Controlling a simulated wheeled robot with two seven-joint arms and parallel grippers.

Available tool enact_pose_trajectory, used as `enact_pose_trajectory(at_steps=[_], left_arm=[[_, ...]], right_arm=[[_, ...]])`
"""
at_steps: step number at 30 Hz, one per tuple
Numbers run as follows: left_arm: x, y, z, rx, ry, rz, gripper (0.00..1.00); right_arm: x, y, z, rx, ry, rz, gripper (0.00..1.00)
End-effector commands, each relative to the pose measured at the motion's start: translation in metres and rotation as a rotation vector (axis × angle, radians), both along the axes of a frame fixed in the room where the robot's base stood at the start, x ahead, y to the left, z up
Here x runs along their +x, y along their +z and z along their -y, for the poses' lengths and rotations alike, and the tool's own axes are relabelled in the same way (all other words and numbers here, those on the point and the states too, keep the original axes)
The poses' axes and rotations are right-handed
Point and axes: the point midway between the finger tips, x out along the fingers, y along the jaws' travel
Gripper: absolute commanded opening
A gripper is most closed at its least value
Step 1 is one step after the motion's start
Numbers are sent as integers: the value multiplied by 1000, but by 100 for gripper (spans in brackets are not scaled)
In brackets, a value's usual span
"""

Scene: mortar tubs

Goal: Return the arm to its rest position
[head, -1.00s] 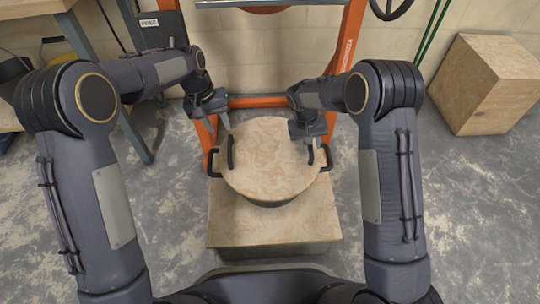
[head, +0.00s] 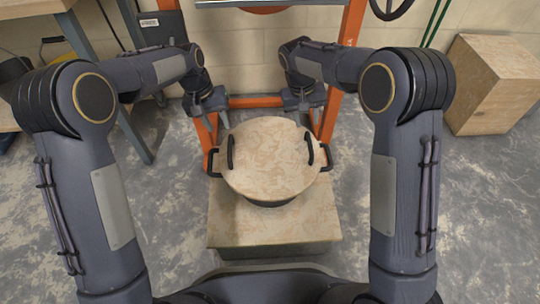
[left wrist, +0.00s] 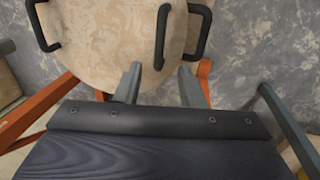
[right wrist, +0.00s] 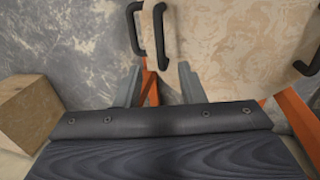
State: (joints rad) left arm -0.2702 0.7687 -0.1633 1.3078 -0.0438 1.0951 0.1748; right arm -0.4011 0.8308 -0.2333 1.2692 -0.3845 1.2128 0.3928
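Both my arms reach forward in the head view, one on each side of a mortar tub. My left gripper (head: 210,112) is left of and behind the tub, apart from it. In the left wrist view its fingers (left wrist: 158,84) stand apart with nothing between them. My right gripper (head: 302,112) is behind the tub's right part, clear of its handles. In the right wrist view its fingers (right wrist: 157,86) also stand apart and empty. The tub has a round, tan, marbled top (head: 268,160) with two black upright handles (head: 310,148) and black side handles.
The tub stands on a tan block (head: 270,228) on the grey floor. An orange frame (head: 345,60) rises behind it. A wooden box (head: 492,85) stands at the right by the wall. A workbench (head: 40,20) is at the upper left. Floor on both sides is free.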

Motion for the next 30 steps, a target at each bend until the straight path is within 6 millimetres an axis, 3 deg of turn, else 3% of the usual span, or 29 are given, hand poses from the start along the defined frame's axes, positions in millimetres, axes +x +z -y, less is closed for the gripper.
enact_pose_trajectory(at_steps=[12,17,20,24,30], left_arm=[[0,1,-1,-1,1,1,36],[-14,24,-17,-27,21,24,36],[-39,54,-39,-63,47,61,36],[-92,93,-70,-119,84,127,36],[-177,124,-96,-171,123,236,36]], right_arm=[[0,0,1,2,-1,0,36],[-15,20,17,59,-21,13,36],[-41,46,38,143,-44,35,36],[-94,82,65,279,-68,91,36],[-180,114,85,433,-87,207,36]])
